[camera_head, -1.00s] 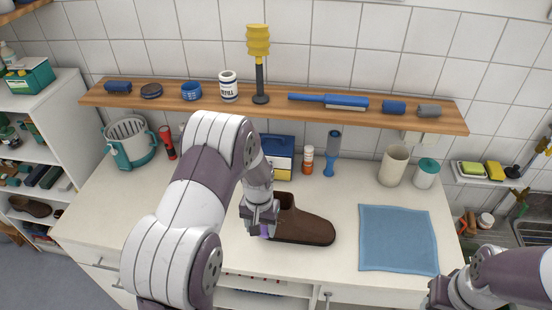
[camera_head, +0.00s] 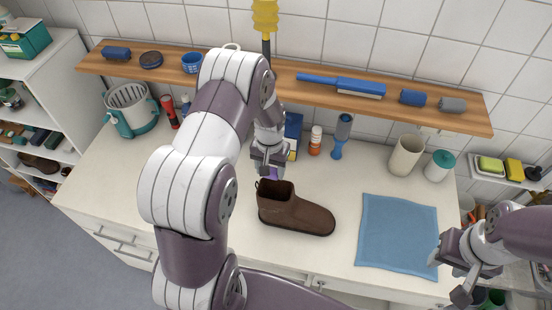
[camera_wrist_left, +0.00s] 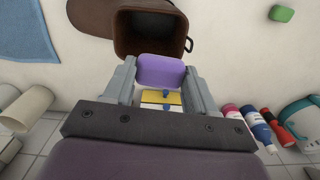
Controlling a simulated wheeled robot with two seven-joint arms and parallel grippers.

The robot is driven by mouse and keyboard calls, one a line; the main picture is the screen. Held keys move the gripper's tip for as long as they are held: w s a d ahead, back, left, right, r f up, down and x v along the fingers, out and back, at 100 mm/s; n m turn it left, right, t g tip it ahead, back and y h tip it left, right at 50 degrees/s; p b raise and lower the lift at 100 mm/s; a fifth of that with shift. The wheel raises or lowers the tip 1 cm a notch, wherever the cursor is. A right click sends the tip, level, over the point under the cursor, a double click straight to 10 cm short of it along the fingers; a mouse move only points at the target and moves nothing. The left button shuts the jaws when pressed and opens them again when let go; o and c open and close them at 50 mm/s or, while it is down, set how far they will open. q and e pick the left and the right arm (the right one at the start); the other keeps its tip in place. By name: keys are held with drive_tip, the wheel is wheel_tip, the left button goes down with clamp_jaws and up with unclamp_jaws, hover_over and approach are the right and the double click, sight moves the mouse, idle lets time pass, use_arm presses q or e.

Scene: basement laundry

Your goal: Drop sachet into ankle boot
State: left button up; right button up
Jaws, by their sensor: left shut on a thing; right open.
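The brown ankle boot (camera_head: 300,215) stands upright on the white counter, toe to the right and opening at its left end. Its dark opening (camera_wrist_left: 150,32) faces the left wrist camera. My left gripper (camera_head: 268,168) is shut on the purple sachet (camera_wrist_left: 161,70), held just above and behind the boot's opening in the head view. In the left wrist view the sachet sits between both fingers, close to the near rim of the opening. Most of the sachet is hidden in the head view. My right gripper (camera_head: 453,275) is open and empty at the lower right.
A blue cloth (camera_head: 397,235) lies right of the boot. A wooden shelf (camera_head: 290,92) runs along the wall. My left arm hides the counter's left middle.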

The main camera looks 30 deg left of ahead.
sight(271, 179)
use_arm(q)
wheel_tip(271, 179, down, 5)
drive_tip(key=b, duration=0.3)
drive_tip(key=shift+s+d+f+b, duration=0.1)
drive_tip(key=shift+s+f+b, duration=0.05)
drive_tip(key=shift+b, duration=0.15)
drive_tip(key=o, duration=1.1)
drive_tip(key=shift+s, duration=0.15)
drive_tip(key=shift+w+r, duration=0.25)
wheel_tip(271, 179, up, 11)
drive_tip(key=b, duration=0.4)
drive_tip(key=shift+s+r, duration=0.1)
drive_tip(key=shift+s, duration=0.05)
drive_tip(key=shift+r, duration=0.55)
